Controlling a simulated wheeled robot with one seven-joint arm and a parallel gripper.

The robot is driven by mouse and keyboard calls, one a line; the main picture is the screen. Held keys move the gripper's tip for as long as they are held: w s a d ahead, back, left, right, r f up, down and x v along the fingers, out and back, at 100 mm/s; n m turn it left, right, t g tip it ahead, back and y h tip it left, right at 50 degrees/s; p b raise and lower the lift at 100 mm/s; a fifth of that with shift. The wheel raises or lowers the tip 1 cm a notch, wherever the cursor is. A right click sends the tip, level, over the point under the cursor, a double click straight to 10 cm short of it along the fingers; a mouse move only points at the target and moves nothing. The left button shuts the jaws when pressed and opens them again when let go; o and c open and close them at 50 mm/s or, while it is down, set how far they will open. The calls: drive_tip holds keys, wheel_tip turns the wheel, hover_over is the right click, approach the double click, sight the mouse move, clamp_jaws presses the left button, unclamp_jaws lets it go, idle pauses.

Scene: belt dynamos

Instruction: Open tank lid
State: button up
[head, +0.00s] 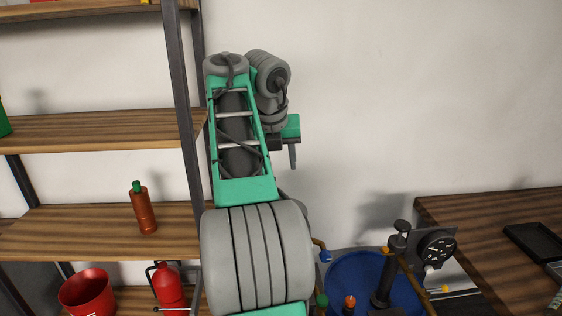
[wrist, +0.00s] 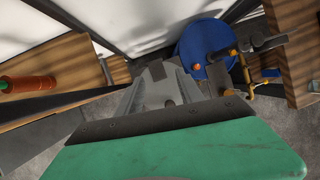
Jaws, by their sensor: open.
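The tank appears to be the round blue drum (head: 345,272) at the lower right of the head view, standing on the floor beside the table. In the wrist view the blue drum (wrist: 193,62) shows at top centre, beyond my fingers. Pipes, orange and green knobs and a dark post stand in front of or over it, so I cannot make out a separate lid edge. My gripper (head: 292,155) is up in front of the white wall, well above and left of the drum. In the wrist view my gripper (wrist: 166,76) is open, with nothing between its fingers.
A wooden shelf unit (head: 100,128) stands left, holding a red-brown bottle (head: 143,207), a red bucket (head: 86,293) and a fire extinguisher (head: 169,287). A black gauge (head: 436,247) sits beside the drum. A wooden table (head: 490,233) is at right, with a dark tray (head: 536,242).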

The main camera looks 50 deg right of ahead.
drive_tip(key=p+v, duration=0.3)
drive_tip(key=v, duration=0.2)
drive_tip(key=shift+a+r, duration=0.1)
drive_tip(key=shift+r, duration=0.3)
